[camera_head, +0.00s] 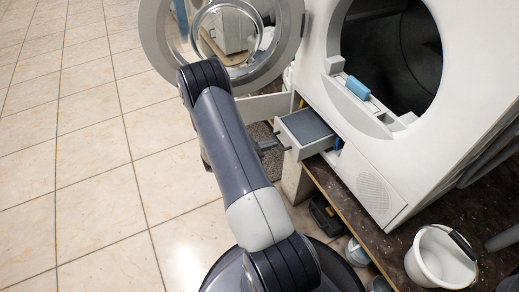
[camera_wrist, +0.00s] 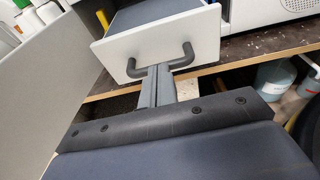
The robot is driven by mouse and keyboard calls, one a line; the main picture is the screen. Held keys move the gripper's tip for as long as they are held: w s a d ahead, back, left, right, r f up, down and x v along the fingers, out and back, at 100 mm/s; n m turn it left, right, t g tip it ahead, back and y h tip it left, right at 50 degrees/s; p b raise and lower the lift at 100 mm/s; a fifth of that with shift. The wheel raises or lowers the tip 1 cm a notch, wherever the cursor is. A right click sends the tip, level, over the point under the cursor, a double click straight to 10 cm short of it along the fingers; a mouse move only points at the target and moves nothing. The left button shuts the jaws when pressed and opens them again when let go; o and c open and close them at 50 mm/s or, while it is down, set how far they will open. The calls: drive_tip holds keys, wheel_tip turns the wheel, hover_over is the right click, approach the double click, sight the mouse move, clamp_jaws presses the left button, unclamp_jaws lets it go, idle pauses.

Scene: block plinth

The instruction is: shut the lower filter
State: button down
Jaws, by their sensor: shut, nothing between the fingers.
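The lower filter (camera_head: 310,131) is a pale drawer with a grey inside, pulled out from the lower left of the white machine (camera_head: 376,150). In the wrist view its white front (camera_wrist: 195,40) carries a dark bar handle (camera_wrist: 182,59). My gripper (camera_head: 276,144) is at the filter's front. In the wrist view its fingers (camera_wrist: 158,70) are together and empty, with their tips at the handle. I cannot tell whether they touch it.
The round door (camera_head: 293,35) stands open at the upper left. A white flap (camera_head: 268,106) stands open beside the filter. A blue-handled part (camera_head: 357,87) sits in the drum opening. A white bucket (camera_head: 428,262) stands front right on the dark plinth (camera_head: 372,238). Tiled floor at left is clear.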

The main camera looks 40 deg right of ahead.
sight(310, 127)
drive_tip(key=r+b+x, duration=0.1)
drive_tip(key=x, duration=0.4)
drive_tip(key=r+b+x, duration=0.1)
drive_tip(key=x, duration=0.4)
drive_tip(key=r+b+x, duration=0.1)
drive_tip(key=x, duration=0.5)
drive_tip(key=shift+s+d+r, duration=0.15)
drive_tip(key=shift+s+d, duration=0.25)
drive_tip(key=shift+d, duration=0.35)
drive_tip(key=shift+d+r, duration=0.15)
drive_tip(key=shift+d, duration=0.05)
drive_tip(key=shift+r, duration=0.1)
drive_tip(key=shift+w+a, duration=0.1)
drive_tip(key=shift+a, duration=0.1)
drive_tip(key=p+v, duration=0.2)
drive_tip(key=v, duration=1.2)
drive_tip(key=shift+p, duration=0.3)
drive_tip(key=shift+f, duration=0.25)
